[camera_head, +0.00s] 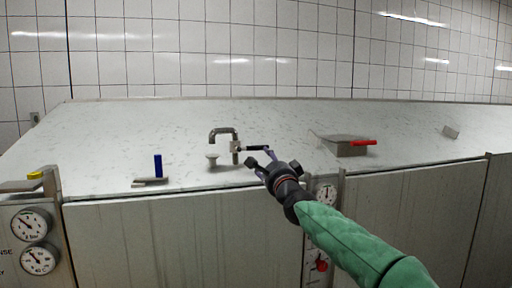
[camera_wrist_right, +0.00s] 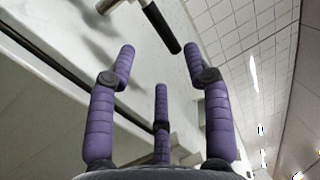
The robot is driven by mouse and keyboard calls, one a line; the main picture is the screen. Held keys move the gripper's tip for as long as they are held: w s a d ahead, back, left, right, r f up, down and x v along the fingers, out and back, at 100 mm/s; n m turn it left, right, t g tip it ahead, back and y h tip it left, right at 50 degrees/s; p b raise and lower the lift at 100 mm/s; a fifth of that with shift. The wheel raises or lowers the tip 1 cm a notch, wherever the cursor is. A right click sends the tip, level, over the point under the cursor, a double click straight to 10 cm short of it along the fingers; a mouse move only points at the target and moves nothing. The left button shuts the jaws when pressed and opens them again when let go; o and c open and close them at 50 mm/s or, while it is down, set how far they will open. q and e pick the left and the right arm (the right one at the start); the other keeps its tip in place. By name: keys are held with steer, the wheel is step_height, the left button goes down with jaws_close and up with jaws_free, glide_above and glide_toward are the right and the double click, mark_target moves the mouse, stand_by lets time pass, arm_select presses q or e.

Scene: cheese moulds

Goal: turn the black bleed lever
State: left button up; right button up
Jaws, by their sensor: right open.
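The black bleed lever (camera_head: 252,148) sticks out to the right from a grey bent pipe (camera_head: 224,134) with a valve body on the pale worktop. My right gripper (camera_head: 262,158) is open and empty, just to the right of and in front of the lever's free end. In the right wrist view the lever (camera_wrist_right: 161,27) is a black rod on a metal stem, slanting in from the top. Its end lies beyond the spread purple fingers (camera_wrist_right: 158,55), apart from them. My left gripper is not in view.
A grey box with a red handle (camera_head: 362,143) sits to the right. Gauges (camera_head: 31,224) are on the front panels.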

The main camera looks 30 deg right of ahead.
mark_target(258, 149)
steer(key=p+x, duration=0.2)
steer(key=x, duration=0.5)
steer(key=shift+w+r, duration=0.1)
steer(key=shift+w+d+r+p, duration=0.15)
steer(key=shift+w+r+p, duration=0.1)
steer(key=shift+w+p, duration=0.25)
steer(key=shift+w+d, duration=0.15)
steer(key=shift+w, duration=0.45)
steer(key=shift+s, duration=0.15)
jaws_close()
